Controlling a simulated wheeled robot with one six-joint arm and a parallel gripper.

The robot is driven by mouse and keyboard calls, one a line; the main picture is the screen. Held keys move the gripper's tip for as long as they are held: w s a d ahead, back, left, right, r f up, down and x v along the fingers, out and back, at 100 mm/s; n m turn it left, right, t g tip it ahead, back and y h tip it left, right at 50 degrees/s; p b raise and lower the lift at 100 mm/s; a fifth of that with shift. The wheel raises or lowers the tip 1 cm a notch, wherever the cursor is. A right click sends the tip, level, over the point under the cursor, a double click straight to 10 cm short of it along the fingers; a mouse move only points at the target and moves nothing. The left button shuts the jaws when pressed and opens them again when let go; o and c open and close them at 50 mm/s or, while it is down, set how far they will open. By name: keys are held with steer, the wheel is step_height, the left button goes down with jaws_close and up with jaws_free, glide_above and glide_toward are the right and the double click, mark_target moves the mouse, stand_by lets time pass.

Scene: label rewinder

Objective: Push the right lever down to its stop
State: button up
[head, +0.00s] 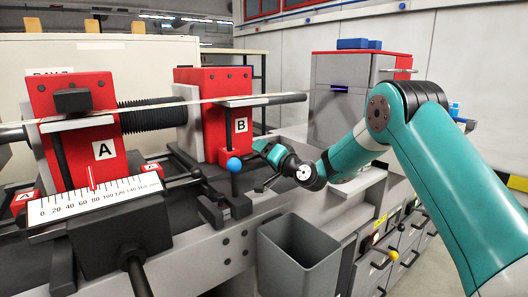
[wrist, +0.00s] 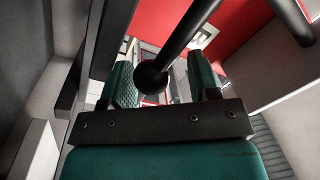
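My gripper (head: 261,149) is just to the right of this knob, close to the block. In the wrist view, my gripper (wrist: 163,68) has its two teal fingers apart. A dark lever rod (wrist: 180,40) comes down from the top and ends in a dark round knob (wrist: 152,79), which appears between the fingers. I cannot tell whether they touch, nor surely match this knob to the blue one.
A red block marked A (head: 102,151) with a scale plate (head: 95,200) stands at left. A grey bin (head: 300,262) is below my gripper. A yellow knob (head: 393,255) sticks out from the cabinet at right.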

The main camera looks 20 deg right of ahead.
steer(key=shift+r, duration=0.15)
steer(key=b+v, duration=0.7)
steer(key=v, duration=1)
steer(key=shift+s, duration=0.15)
steer(key=s+a+r+n+g+y+p, duration=0.2)
steer(key=s+a+n+g+p, duration=0.15)
steer(key=s+a+g, duration=0.35)
steer(key=s+a+r+n+g+y+p, duration=0.1)
steer(key=s+a+r+n+g+p, duration=0.15)
steer(key=s+a+n, duration=0.5)
steer(key=s+n+g+h+p, duration=0.1)
steer(key=s+g+h+p, duration=0.4)
steer(key=s, duration=1.4)
steer(key=d+g+h, duration=0.1)
steer(key=g, duration=0.1)
steer(key=shift+r+g+h, duration=0.35)
steer(key=shift+h, duration=0.05)
